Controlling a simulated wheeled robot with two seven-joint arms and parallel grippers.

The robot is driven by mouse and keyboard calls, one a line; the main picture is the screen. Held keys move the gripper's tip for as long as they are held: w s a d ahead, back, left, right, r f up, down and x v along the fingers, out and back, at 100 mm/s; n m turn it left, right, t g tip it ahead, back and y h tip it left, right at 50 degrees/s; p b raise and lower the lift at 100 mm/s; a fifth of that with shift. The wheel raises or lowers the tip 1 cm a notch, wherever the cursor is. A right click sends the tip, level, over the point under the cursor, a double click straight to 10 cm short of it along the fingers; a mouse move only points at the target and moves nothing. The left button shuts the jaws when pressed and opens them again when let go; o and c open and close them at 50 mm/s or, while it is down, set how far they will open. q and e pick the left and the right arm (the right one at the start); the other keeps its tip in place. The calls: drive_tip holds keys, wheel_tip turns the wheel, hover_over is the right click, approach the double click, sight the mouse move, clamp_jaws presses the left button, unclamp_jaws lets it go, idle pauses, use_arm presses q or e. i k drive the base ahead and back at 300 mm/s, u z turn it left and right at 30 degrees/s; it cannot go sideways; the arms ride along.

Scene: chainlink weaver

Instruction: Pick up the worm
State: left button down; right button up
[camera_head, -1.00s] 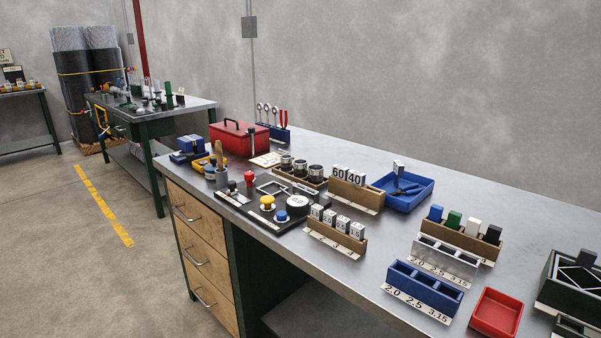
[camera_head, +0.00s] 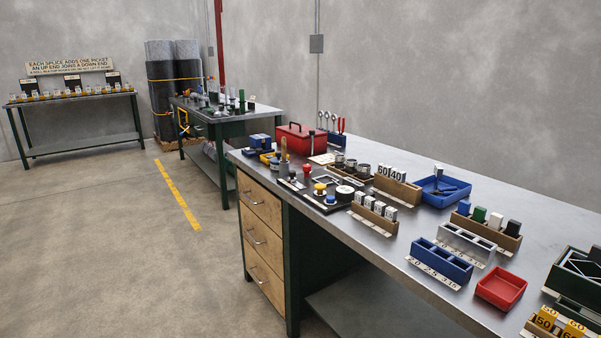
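I cannot tell which item is the worm; many small parts stand on the long metal workbench (camera_head: 345,222). A wooden rack (camera_head: 486,231) holds blue, green, white and black blocks. In front of it are a clear three-slot holder (camera_head: 466,243) and a blue three-slot holder (camera_head: 440,262), whose slots look empty. A red tray (camera_head: 501,289) also looks empty. A blue tray (camera_head: 444,198) holds a dark tool and a small upright piece. Neither of my grippers is in view.
A second table (camera_head: 222,116) with small dark and green parts stands behind the bench. Dark mesh rolls (camera_head: 159,90) stand by the wall. A far-left table (camera_head: 80,99) carries yellow-and-white items under a sign (camera_head: 70,66). The floor by the yellow line (camera_head: 178,197) is clear.

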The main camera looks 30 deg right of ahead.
sight(351, 164)
drive_tip(key=u, duration=0.35)
drive_tip(key=i, duration=0.9)
